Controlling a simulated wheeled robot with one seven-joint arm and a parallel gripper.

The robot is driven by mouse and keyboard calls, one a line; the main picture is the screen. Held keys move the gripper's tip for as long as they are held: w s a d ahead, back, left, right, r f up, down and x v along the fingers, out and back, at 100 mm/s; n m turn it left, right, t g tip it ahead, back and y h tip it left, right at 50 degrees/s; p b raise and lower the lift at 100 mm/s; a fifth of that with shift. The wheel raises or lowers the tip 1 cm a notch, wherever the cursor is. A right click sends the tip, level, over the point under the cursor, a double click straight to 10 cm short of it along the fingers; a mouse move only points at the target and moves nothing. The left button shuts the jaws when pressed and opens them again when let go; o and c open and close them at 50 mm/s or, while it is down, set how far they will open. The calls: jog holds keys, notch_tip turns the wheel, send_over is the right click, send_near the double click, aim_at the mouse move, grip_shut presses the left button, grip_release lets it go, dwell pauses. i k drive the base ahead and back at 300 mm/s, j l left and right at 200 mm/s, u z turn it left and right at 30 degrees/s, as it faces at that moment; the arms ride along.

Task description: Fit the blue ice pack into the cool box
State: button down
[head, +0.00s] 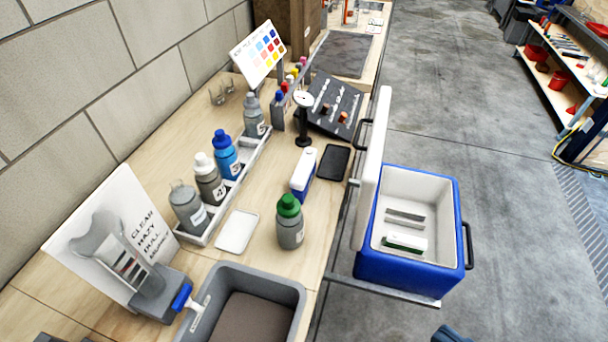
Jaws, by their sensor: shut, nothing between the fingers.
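The blue ice pack (303,172) appears to be the blue block with a white top and face on the wooden bench, left of the cool box. The blue cool box (408,278) stands at the bench's right side with its white lid (372,170) raised. Inside its white interior lie a white pack with a green edge (405,243) and a grey slotted holder (405,216) behind it. My gripper is not recognisable in the head view.
A green-capped bottle (289,223) and a dark flat pad (334,162) stand close to the ice pack. A grey tub (290,283) is at the front, and a bottle rack (228,192) is to the left. A small dark blue shape (454,334) shows at the bottom edge. Floor right of the box is clear.

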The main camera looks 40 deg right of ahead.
aim_at(424, 204)
jog(key=l+u, duration=0.3)
jog(key=u, duration=0.15)
jog(key=k+l+u, duration=0.1)
jog(key=l+u, duration=0.2)
jog(key=u, duration=0.2)
jog(key=k+l+u, duration=0.15)
jog(key=u, duration=0.3)
jog(key=k+l+u, duration=0.15)
jog(key=l+u, duration=0.15)
jog(key=u, duration=0.15)
jog(key=k+l+u, duration=0.1)
jog(key=u, duration=0.4)
jog(key=k+u, duration=0.3)
jog(key=u, duration=0.15)
jog(key=k+l+z, duration=0.2)
jog(key=k, duration=0.15)
jog(key=k+z, duration=0.2)
jog(key=k, duration=0.2)
jog(key=k+z, duration=0.2)
jog(key=z, duration=0.25)
jog(key=k+z, duration=0.25)
jog(key=z, duration=0.15)
jog(key=k+z, duration=0.2)
jog(key=z, duration=0.25)
jog(key=k+l+z, duration=0.15)
jog(key=z, duration=0.25)
jog(key=i+j, duration=0.1)
jog(key=i, duration=0.2)
jog(key=i+j, duration=0.1)
jog(key=i, duration=0.2)
